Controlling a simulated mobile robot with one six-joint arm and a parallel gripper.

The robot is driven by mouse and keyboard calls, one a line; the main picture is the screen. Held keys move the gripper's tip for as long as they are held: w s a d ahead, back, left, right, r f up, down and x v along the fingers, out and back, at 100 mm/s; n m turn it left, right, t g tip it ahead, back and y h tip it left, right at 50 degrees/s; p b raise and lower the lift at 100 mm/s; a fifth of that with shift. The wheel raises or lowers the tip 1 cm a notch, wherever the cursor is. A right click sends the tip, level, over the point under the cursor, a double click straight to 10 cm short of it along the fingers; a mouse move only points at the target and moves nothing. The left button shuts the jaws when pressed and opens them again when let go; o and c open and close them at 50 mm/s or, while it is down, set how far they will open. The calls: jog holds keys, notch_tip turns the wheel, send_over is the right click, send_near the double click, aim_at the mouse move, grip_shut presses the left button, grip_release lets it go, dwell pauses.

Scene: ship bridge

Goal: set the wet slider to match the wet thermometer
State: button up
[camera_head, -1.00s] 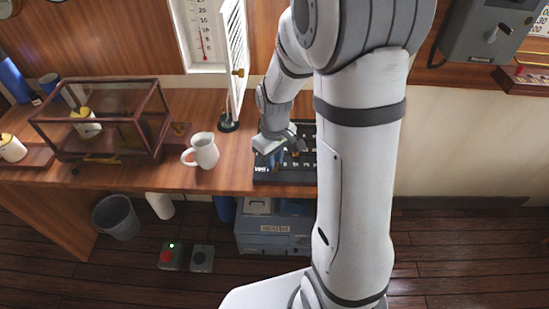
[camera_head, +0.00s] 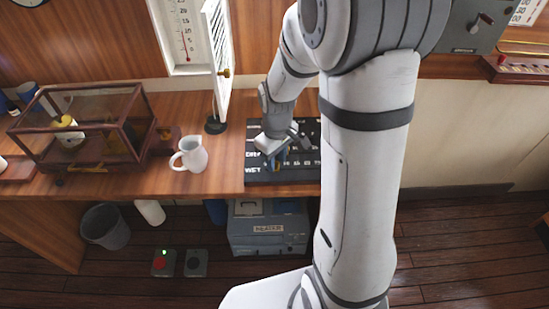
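The dark slider board (camera_head: 250,152) lies at the right part of the wooden desk. Its lower row is labelled WET (camera_head: 260,170); a partly covered label and white scale marks show above it. My gripper (camera_head: 280,152) is low over the board's left half, pointing down. The finger gap is too small to read. One thermometer (camera_head: 185,38) shows in the white box on the wall, with a red column low on its scale. I cannot tell whether it is the wet one.
The louvred door (camera_head: 219,65) stands open beside the thermometer. A white jug (camera_head: 189,154) and a glass-sided case (camera_head: 85,130) stand left of the board. A grey heater box (camera_head: 268,230) is under the desk. My arm hides the board's right end.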

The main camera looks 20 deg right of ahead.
aim_at(276, 163)
jog(key=shift+o, duration=0.9)
jog(key=shift+a, duration=0.1)
notch_tip(276, 163, up, 8)
jog(key=shift+f, duration=0.1)
jog(key=s+r+m+t, duration=0.3)
jog(key=s+r+m, duration=0.3)
jog(key=s, duration=0.8)
jog(key=shift+r, duration=0.65)
jog(key=shift+s, duration=0.1)
